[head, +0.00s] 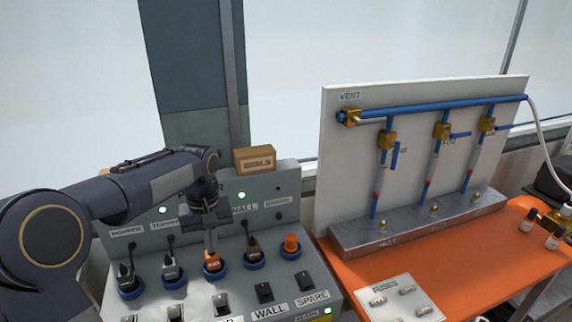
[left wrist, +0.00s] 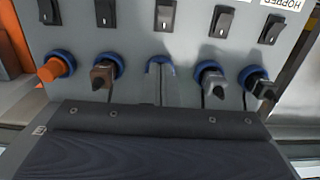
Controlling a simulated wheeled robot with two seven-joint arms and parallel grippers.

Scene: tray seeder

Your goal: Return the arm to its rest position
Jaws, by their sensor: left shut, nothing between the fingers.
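My left arm (head: 150,185) comes in from the left and reaches over a grey control panel (head: 222,285). My left gripper (head: 211,248) points down at the middle socket, just above an orange plug (head: 212,262) seated in its blue ring. The fingers are shut with nothing between them. Whether the fingertips touch the plug cannot be told. In the left wrist view the shut fingers (left wrist: 158,88) stand in front of the middle blue ring (left wrist: 160,60) and hide the orange plug. My right gripper is not in view.
Other sockets hold a black plug (head: 126,278), a grey plug (head: 171,268), a brown plug (head: 253,249) and an orange cap (head: 291,243). Rocker switches (head: 264,292) line the front. A "SEALS" box (head: 255,160) sits behind. An orange table (head: 470,270) with a pipe board (head: 350,150) stands right.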

